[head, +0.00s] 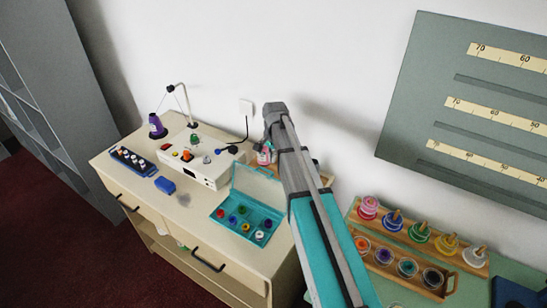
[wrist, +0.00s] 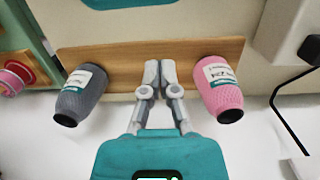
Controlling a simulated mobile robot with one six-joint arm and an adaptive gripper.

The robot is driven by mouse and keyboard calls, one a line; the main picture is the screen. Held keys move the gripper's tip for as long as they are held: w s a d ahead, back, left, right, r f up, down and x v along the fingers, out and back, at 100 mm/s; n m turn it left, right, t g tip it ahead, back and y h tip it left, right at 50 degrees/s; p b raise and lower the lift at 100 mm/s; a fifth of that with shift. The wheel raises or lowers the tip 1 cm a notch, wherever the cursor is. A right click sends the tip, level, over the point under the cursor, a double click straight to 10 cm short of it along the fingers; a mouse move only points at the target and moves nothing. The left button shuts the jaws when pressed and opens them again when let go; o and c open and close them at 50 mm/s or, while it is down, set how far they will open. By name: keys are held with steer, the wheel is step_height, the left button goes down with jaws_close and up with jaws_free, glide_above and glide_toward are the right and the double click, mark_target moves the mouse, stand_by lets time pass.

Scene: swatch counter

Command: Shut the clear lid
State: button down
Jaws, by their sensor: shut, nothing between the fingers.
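The clear lid (head: 259,184) with its teal frame stands raised at the back edge of the teal box (head: 218,213) on the cabinet, in the head view. The box is open and holds several small coloured pieces. My arm hides the fingers in the head view. A teal-edged thing (wrist: 125,3) is cut off at the top of the wrist view; I cannot tell if it is the box.
The pink bottle also shows in the head view (head: 264,155), close beside my arm. Spool racks (head: 420,262) stand at right.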

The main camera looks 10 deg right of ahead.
steer(key=shift+s+a+f, duration=0.15)
steer(key=shift+s+a, duration=1.2)
steer(key=shift+a, duration=0.05)
